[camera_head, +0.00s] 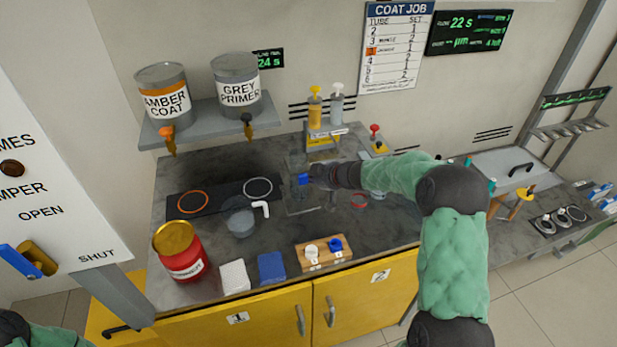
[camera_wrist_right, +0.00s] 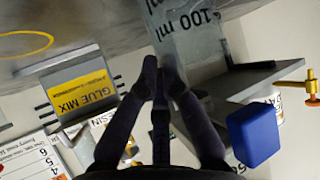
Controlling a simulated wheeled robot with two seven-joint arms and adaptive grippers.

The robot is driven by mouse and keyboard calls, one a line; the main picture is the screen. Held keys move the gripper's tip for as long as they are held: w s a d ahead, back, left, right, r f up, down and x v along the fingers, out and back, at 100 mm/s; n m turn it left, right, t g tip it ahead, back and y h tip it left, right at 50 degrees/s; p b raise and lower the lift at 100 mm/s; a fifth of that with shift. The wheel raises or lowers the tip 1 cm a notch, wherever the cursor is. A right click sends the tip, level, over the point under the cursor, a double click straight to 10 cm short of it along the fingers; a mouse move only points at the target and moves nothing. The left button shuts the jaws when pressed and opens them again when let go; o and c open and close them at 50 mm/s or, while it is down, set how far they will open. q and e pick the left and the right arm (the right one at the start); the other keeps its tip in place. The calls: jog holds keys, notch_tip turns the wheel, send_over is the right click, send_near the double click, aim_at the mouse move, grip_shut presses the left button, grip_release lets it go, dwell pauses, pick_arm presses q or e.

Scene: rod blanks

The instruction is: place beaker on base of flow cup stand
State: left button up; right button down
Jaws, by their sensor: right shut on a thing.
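My right gripper (camera_head: 318,177) reaches in from the right over the middle of the bench. In the right wrist view its fingers (camera_wrist_right: 158,85) are closed together at the edge of a clear beaker (camera_wrist_right: 190,40) marked "100 ml", and it is shut on that beaker. My left gripper is out of view.
A dark mat with orange (camera_head: 193,202) and white (camera_head: 258,188) rings lies left of the gripper. A translucent pot (camera_head: 240,223), a red can (camera_head: 180,252) and a wooden holder (camera_head: 323,254) stand nearer the front. A yellow-labelled dispenser (camera_head: 322,140) stands behind the gripper.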

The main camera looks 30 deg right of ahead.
jog(key=shift+f, duration=0.1)
jog(key=c, duration=1.4)
grip_release()
jog(key=shift+s+d+r, duration=0.1)
jog(key=shift+s+r, duration=0.1)
jog(key=shift+r, duration=0.15)
jog(key=p+v, duration=0.1)
jog(key=v, duration=1)
jog(key=shift+s+p, duration=0.25)
jog(key=shift+p, duration=0.15)
jog(key=shift+d, duration=0.1)
